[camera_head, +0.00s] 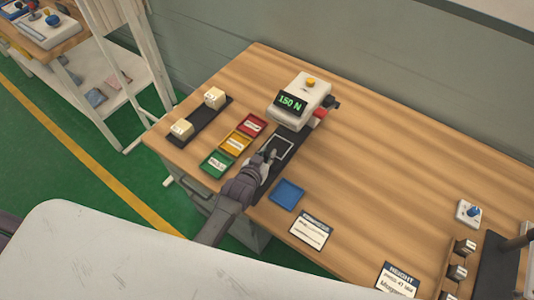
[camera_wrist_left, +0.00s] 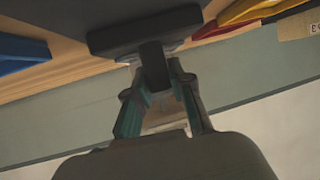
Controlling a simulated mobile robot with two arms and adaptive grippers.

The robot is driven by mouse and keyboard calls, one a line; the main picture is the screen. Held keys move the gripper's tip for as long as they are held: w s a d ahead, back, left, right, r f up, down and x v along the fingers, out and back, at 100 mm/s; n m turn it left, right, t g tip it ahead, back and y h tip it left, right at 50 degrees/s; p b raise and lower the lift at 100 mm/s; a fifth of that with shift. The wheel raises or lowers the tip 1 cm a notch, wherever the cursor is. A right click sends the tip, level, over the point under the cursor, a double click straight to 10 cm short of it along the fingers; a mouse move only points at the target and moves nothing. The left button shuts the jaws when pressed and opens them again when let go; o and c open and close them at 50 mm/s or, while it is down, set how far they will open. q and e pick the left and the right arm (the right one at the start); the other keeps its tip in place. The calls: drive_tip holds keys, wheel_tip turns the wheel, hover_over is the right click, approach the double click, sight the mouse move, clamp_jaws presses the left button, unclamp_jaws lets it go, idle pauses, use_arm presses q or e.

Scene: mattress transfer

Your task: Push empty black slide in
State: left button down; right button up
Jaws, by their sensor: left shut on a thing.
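The black slide (camera_head: 283,145) extends from the front of the white tester (camera_head: 300,97), whose display reads 150 N. The slide bears a pale rectangular outline, and I see nothing lying in it. My left gripper (camera_head: 269,157) is at the slide's near end, its arm covering part of it. In the left wrist view, the gripper's fingers (camera_wrist_left: 161,75) are closed on a dark handle (camera_wrist_left: 153,58) below the dark end of the slide (camera_wrist_left: 125,40). My right gripper is not in view.
Red (camera_head: 251,125), yellow (camera_head: 236,142) and green (camera_head: 217,163) trays lie left of the slide. A blue tray (camera_head: 287,192) lies to its right. A black strip (camera_head: 205,120) carries two pale blocks. Cards lie near the front edge.

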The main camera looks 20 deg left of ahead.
sight(275, 144)
use_arm(q)
drive_tip(key=w+b, duration=0.1)
drive_tip(key=w, duration=0.1)
drive_tip(key=w+d+b, duration=0.1)
drive_tip(key=w, duration=0.1)
drive_tip(key=shift+d+f, duration=0.1)
drive_tip(key=shift+d, duration=0.1)
drive_tip(key=shift+w+d, duration=0.1)
drive_tip(key=shift+w, duration=0.2)
drive_tip(key=shift+r, duration=0.2)
drive_tip(key=c, duration=1)
unclamp_jaws()
drive_tip(key=shift+f, duration=0.1)
drive_tip(key=v, duration=1.2)
drive_tip(key=shift+d, duration=0.1)
